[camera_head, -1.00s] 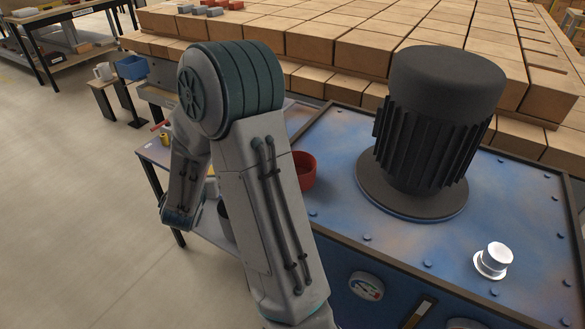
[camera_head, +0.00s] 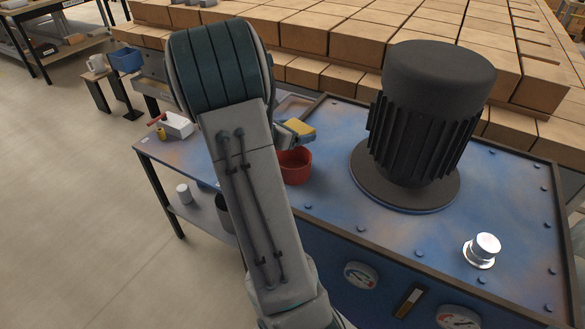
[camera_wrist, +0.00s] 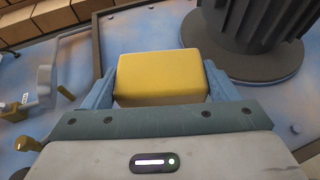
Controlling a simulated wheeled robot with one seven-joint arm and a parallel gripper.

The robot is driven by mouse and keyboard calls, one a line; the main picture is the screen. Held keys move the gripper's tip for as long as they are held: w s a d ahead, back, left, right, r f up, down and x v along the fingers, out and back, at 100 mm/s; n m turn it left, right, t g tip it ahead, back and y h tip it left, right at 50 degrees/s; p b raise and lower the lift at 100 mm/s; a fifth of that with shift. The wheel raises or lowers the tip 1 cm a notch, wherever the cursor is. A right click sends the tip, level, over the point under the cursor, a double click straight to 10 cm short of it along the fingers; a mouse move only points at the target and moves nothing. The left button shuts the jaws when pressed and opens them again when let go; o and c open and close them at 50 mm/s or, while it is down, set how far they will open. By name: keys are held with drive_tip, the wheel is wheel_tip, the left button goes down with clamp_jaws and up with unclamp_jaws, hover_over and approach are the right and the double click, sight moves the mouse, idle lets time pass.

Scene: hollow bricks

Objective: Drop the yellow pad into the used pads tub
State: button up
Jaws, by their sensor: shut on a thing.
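The yellow pad (camera_wrist: 160,75) is a rounded block held between the two blue fingers of my gripper (camera_wrist: 160,88) in the wrist view. In the head view the yellow pad (camera_head: 301,130) shows just past my arm, and my gripper (camera_head: 292,129) is shut on it. Part of my gripper is hidden behind my arm.
A large black finned motor (camera_head: 423,125) stands on the blue machine top (camera_head: 335,215) right of the tub. Stacked bricks (camera_head: 365,42) fill the back. A white box (camera_head: 175,125) lies on the left bench.

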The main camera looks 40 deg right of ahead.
wheel_tip(320, 180, down, 4)
drive_tip(key=b, duration=0.2)
drive_tip(key=shift+f+b, duration=0.25)
drive_tip(key=shift+b, duration=0.15)
drive_tip(key=o, duration=0.9)
drive_tip(key=p+v, duration=0.1)
drive_tip(key=v, duration=1.3)
drive_tip(key=shift+d, duration=0.1)
